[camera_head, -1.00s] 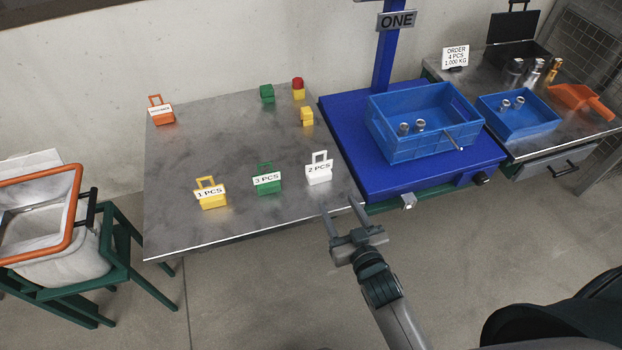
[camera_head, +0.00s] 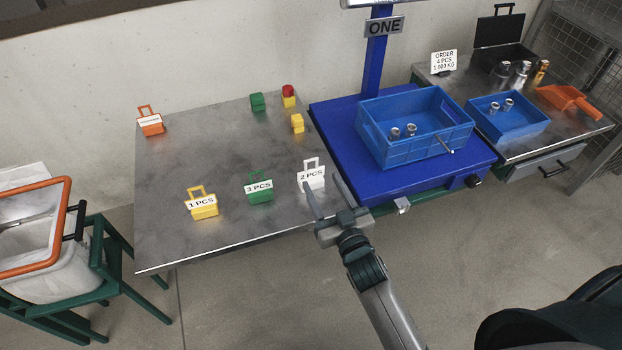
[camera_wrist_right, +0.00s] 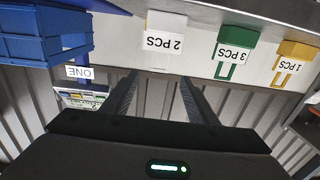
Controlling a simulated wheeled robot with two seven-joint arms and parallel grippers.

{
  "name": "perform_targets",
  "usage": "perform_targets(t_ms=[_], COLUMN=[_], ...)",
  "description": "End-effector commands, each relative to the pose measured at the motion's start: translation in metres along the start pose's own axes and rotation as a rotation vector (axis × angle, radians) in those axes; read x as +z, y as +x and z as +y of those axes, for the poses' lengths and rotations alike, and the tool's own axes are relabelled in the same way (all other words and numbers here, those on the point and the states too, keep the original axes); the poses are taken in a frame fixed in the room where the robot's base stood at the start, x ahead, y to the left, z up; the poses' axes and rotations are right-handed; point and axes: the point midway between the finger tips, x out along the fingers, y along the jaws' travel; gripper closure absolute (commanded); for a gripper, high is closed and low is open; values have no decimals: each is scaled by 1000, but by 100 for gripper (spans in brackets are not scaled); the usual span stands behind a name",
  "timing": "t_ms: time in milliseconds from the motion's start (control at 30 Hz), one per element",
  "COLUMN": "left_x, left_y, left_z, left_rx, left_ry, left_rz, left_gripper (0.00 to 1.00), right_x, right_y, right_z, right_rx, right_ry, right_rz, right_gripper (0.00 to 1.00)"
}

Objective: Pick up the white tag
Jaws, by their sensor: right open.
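The white tag (camera_head: 311,180), lettered "2 PCS" with a loop handle, stands on the metal table near its front right edge. In the right wrist view the white tag (camera_wrist_right: 164,38) appears upside down, beyond the fingertips and roughly in line with the gap between them. My right gripper (camera_head: 322,183) is open and empty at the table's front edge, just in front of the tag. Its two fingers also show in the right wrist view (camera_wrist_right: 159,80), apart, with nothing between them. In the head view a fingertip overlaps the tag's lower part; contact cannot be told. My left gripper is not in view.
A green "3 PCS" tag (camera_head: 260,188) and a yellow "1 PCS" tag (camera_head: 203,206) stand left of the white one. An orange tag (camera_head: 150,124) and small blocks are farther back. The blue scale (camera_head: 345,150) with a blue bin (camera_head: 400,155) is close on the right.

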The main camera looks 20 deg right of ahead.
Motion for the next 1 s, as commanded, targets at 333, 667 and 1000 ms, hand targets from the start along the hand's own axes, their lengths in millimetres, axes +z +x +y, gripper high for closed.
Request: perform_targets(t_ms=[333,667,1000], left_x=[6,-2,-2], left_y=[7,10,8], left_z=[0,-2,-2], left_rx=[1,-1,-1], left_ry=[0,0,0], left_rz=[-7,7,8], left_gripper=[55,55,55], right_x=[0,0,1], right_y=[62,80,85], right_z=[0,0,0], right_rx=[0,0,0], right_ry=[0,1,1], right_rz=[0,-1,-1], right_gripper=[47,47,47])
